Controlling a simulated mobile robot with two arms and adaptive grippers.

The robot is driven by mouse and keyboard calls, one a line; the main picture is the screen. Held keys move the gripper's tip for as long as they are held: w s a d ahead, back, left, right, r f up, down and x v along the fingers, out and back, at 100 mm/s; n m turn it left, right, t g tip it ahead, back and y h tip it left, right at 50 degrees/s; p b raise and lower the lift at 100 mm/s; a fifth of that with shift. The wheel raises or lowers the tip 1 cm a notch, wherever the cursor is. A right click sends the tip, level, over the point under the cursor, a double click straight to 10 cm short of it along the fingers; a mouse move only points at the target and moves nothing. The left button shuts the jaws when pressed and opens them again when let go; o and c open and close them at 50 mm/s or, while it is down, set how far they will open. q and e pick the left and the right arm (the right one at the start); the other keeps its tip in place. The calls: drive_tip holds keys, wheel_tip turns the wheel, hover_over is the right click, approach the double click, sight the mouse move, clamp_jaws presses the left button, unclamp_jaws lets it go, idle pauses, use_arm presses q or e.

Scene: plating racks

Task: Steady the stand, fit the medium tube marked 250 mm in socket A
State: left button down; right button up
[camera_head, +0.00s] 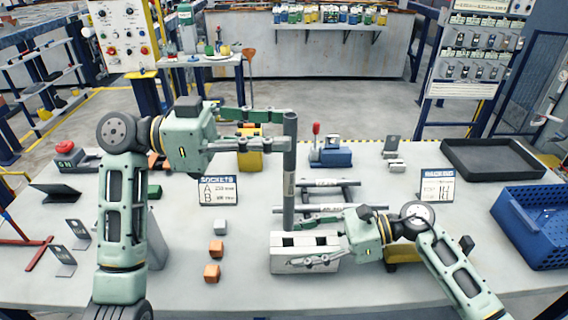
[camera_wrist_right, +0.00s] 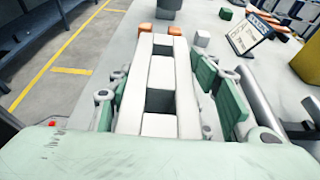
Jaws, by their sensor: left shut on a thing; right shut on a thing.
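My left gripper (camera_head: 283,130) is shut on the upper part of a grey tube (camera_head: 289,165) and holds it upright. The tube has a pale label too small to read. Its lower end shows at the back edge of the white stand (camera_head: 292,264), above the left opening in this view; the exact depth gap cannot be told. My right gripper (camera_head: 303,243) is shut on the stand, one finger on its front side and one behind. In the right wrist view the stand (camera_wrist_right: 186,95) lies between the fingers, and its two square openings look empty.
A sockets sign (camera_head: 218,190) marked A and B stands left of the tube. Other grey tubes (camera_head: 332,183) lie behind the stand. Orange cubes (camera_head: 212,272) and a white cube (camera_head: 220,227) sit to the left. A blue crate (camera_head: 535,225) and black tray (camera_head: 493,158) are at right.

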use_arm(q)
drive_tip(key=shift+f, duration=1.65)
wheel_tip(320, 180, down, 8)
drive_tip(key=shift+r, duration=0.2)
idle(2.9)
drive_tip(key=c, duration=1.6)
unclamp_jaws()
drive_tip(key=shift+o, duration=0.2)
drive_tip(key=shift+a, duration=0.1)
drive_tip(key=a, duration=0.7)
drive_tip(key=shift+w+a, duration=0.2)
drive_tip(key=shift+w, duration=0.1)
use_arm(e)
drive_tip(key=o, duration=1.4)
